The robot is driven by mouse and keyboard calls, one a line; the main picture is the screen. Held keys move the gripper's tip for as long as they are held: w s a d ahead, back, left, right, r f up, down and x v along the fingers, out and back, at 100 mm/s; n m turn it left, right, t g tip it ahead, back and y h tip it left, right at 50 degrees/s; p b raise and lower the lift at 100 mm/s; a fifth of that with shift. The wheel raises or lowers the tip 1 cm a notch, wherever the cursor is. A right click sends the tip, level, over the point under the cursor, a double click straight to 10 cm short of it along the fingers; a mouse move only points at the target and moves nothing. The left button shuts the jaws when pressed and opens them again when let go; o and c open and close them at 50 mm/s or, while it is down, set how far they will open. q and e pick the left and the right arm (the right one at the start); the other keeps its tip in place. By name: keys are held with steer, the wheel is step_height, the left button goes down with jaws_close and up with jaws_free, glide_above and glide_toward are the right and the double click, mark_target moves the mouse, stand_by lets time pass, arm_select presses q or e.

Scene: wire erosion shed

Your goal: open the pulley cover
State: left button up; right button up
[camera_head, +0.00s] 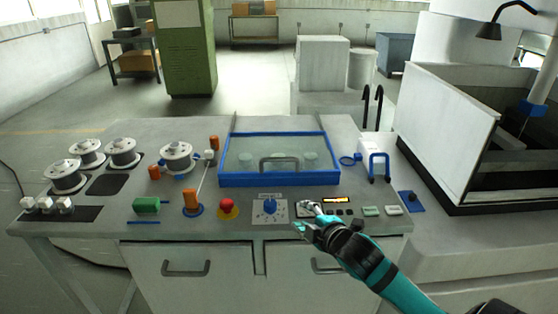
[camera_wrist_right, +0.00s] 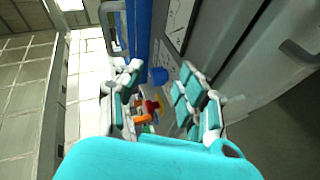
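The pulley cover (camera_head: 232,180) is a clear panel in a blue frame, lying closed on the bench top, with round pulleys dimly visible beneath it. Its grey handle (camera_head: 280,161) arches over the middle of the panel. The blue frame also shows along the top of the right wrist view (camera_wrist_right: 142,28). My right gripper (camera_head: 305,217) is in front of the cover, over the control strip and right of the blue dial, apart from the handle. In the right wrist view its fingers (camera_wrist_right: 160,92) are spread with nothing held between them. My left gripper is not in view.
The blue dial (camera_head: 270,206), red button (camera_head: 228,208) and orange cylinder (camera_head: 191,200) stand along the front. White spools (camera_head: 176,156) are on the left.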

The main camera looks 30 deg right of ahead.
mark_target(280, 161)
steer(key=w+d+r+n+t, duration=0.2)
steer(key=w+d+r+n, duration=0.15)
steer(key=r, duration=0.35)
steer(key=shift+m, duration=0.45)
steer(key=x, duration=0.5)
steer(key=p+x, duration=0.1)
steer(key=x, duration=0.5)
steer(key=p+x, duration=0.1)
steer(key=x, duration=0.5)
steer(key=shift+w+a+r, duration=0.15)
steer(key=shift+a+r, duration=0.05)
steer(key=shift+a, duration=0.1)
jaws_close()
